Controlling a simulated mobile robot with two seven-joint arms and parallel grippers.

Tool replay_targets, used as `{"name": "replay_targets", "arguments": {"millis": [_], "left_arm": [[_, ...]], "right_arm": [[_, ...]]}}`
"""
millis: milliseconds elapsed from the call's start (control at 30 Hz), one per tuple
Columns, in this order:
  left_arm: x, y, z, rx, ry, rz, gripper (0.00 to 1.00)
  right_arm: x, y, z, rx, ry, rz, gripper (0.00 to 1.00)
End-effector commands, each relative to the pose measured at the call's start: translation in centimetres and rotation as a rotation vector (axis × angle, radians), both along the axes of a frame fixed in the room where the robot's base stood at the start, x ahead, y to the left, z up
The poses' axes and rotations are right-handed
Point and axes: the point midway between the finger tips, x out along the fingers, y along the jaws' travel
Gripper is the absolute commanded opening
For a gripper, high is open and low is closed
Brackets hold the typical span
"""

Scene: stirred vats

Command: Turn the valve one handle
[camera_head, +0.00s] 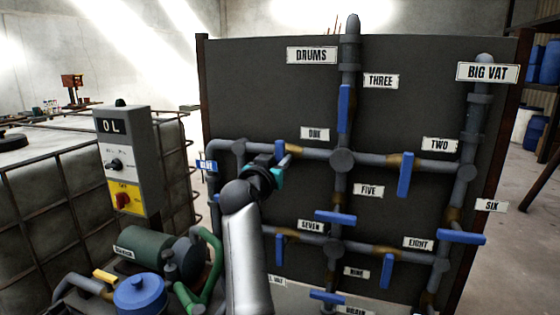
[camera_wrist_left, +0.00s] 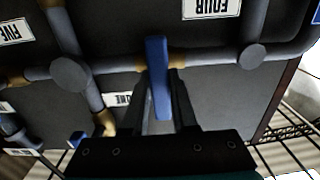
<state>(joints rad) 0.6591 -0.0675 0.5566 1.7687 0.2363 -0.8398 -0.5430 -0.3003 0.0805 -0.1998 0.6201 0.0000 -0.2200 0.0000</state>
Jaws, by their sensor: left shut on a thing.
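The valve one handle is a blue bar on the horizontal grey pipe below the ONE label (camera_head: 315,133). In the head view only its upper end (camera_head: 280,149) shows; my left gripper (camera_head: 277,170) hides the rest. In the left wrist view, which is upside down, the blue handle (camera_wrist_left: 157,62) stands between the two dark fingers, crosswise to the pipe (camera_wrist_left: 205,62). My left gripper is shut on it. My right gripper is not in view.
Valve three (camera_head: 344,108), valve two (camera_head: 404,175) and several other blue handles sit on the same dark panel (camera_head: 270,75). A grey control box (camera_head: 128,155), a green pump (camera_head: 145,248) and a caged tank (camera_head: 40,190) stand at left.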

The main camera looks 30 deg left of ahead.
Motion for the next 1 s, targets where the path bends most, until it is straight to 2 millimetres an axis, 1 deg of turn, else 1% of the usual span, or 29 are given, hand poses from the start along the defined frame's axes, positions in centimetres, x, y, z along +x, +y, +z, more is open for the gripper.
{"name": "replay_targets", "arguments": {"millis": [367,567,767,1000], "left_arm": [[0.0,0.0,0.0,-0.002,0.001,0.000,0.00],[0.0,0.0,0.0,-0.035,-0.006,0.000,0.00],[0.0,0.0,0.2,-0.137,-0.030,0.000,0.00],[0.0,0.1,0.3,-0.337,-0.077,0.001,0.00]], "right_arm": [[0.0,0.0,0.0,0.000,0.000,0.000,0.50],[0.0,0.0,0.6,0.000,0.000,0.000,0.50],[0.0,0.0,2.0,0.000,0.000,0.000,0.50],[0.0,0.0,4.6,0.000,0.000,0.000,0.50]]}}
